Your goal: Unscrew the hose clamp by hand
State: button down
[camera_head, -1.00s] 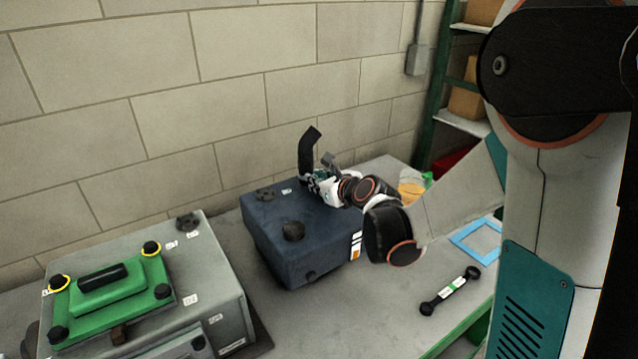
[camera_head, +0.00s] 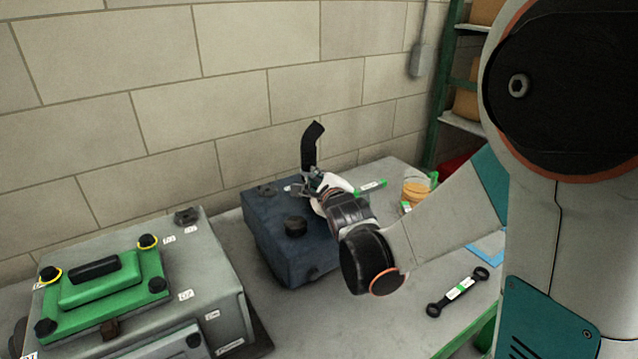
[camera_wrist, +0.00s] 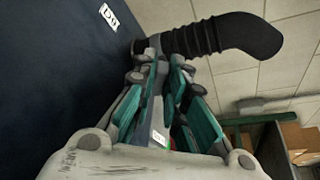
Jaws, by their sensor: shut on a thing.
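A black ribbed hose (camera_head: 312,146) stands up from the top of a dark blue box (camera_head: 270,232), its upper end bent. In the wrist view the hose (camera_wrist: 225,36) runs to the right from just beyond my fingertips. My gripper (camera_head: 312,188) is at the hose's foot, with its teal-and-grey fingers (camera_wrist: 158,58) closed together there. They are shut on the hose clamp, which is mostly hidden between and behind the fingers. I cannot make out its screw.
A grey box with a green plate (camera_head: 110,285) and black knobs stands at the left. A black double-ended wrench (camera_head: 458,291) lies on the bench at the right. An orange cup (camera_head: 416,191) and a green-marked tool (camera_head: 370,187) lie behind my arm. A block wall is close behind.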

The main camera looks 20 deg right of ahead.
jog(key=shift+n, duration=0.3)
dwell(0.4)
jog(key=c, duration=1.9)
grip_release()
jog(key=shift+w+a, duration=0.1)
jog(key=shift+w, duration=0.05)
jog(key=v, duration=1.2)
jog(key=shift+s+a+f, duration=0.1)
jog(key=shift+s, duration=0.1)
